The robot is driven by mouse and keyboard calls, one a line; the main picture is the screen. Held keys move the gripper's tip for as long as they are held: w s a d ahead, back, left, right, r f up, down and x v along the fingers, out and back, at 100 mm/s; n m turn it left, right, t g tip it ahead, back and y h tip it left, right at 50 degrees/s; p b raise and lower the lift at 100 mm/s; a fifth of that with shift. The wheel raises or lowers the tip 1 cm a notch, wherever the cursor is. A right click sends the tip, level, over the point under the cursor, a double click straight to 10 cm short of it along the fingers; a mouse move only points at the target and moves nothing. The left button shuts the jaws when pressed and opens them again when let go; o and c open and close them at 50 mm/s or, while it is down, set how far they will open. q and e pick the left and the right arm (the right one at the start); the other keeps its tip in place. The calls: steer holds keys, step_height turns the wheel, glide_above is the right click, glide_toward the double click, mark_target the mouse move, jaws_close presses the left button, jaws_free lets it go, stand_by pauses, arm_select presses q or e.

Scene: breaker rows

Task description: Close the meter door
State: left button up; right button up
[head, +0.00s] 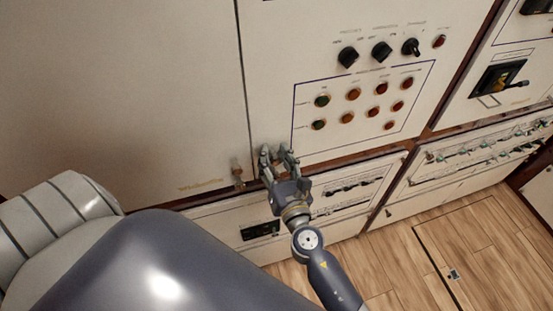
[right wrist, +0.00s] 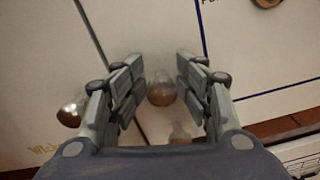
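No meter is visible, so I cannot tell for certain which panel is the meter door. A large cream panel (head: 120,90) fills the left of the head view, with a small brass knob (head: 237,172) at its lower right corner. A cream panel with dials and buttons (head: 290,60) adjoins it across a thin seam. My right gripper (head: 277,156) is at this panel's lower left corner. In the right wrist view its fingers are open, with a round metal knob (right wrist: 161,93) between them and a gap on both sides. My left gripper is out of view.
Black rotary dials (head: 381,52) and several red, orange and green buttons (head: 354,94) are on the right panel. Lower cabinets (head: 345,185) run beneath. A panel with a black switch (head: 497,77) is at far right. Wooden floor (head: 440,245) at lower right is clear.

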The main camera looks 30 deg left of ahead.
steer(key=shift+s+d+f, duration=0.25)
steer(key=shift+s+d, duration=0.05)
steer(key=shift+d, duration=0.05)
steer(key=v, duration=1.1)
steer(key=shift+r, duration=0.3)
